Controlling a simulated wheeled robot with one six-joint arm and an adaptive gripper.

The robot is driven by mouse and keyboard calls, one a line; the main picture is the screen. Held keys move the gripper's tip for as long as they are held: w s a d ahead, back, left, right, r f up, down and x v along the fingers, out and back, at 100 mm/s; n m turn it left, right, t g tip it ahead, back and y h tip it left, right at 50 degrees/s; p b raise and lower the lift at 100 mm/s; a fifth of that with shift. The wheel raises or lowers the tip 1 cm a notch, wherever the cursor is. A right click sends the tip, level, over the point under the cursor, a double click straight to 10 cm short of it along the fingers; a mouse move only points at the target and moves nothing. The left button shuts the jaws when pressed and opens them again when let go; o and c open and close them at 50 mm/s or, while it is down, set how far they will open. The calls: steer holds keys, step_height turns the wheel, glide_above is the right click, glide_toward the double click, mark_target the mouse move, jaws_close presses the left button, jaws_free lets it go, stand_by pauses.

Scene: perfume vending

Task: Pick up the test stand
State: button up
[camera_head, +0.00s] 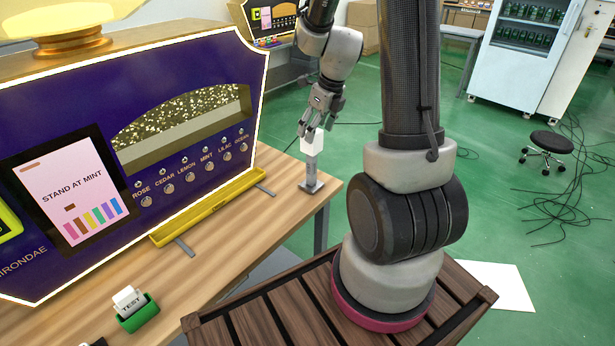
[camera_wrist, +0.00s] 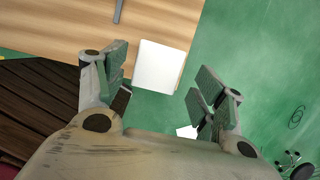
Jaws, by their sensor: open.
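The test stand (camera_head: 311,168) is a slim grey post on a square foot, with a white block on top, upright near the table's far right corner. In the wrist view the white top (camera_wrist: 158,66) shows as a pale square, ahead of and between the fingers. My gripper (camera_head: 319,122) is open at the top of the stand, its fingers pointing down around or just above the white block. In the wrist view my gripper (camera_wrist: 160,84) has its fingers wide apart, with gaps on both sides. Whether a finger touches the block cannot be told.
The dark blue perfume machine (camera_head: 190,150) stands left on the wooden table (camera_head: 235,240). Its screen (camera_head: 75,195) reads "STAND AT MINT", and a yellow tray (camera_head: 210,208) runs along its front. A green holder (camera_head: 138,314) with white "TEST" strips sits nearer.

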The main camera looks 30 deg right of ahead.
mark_target(312, 160)
steer(key=x, duration=0.6)
steer(key=shift+w+a, duration=0.2)
steer(key=shift+a, duration=0.05)
jaws_close()
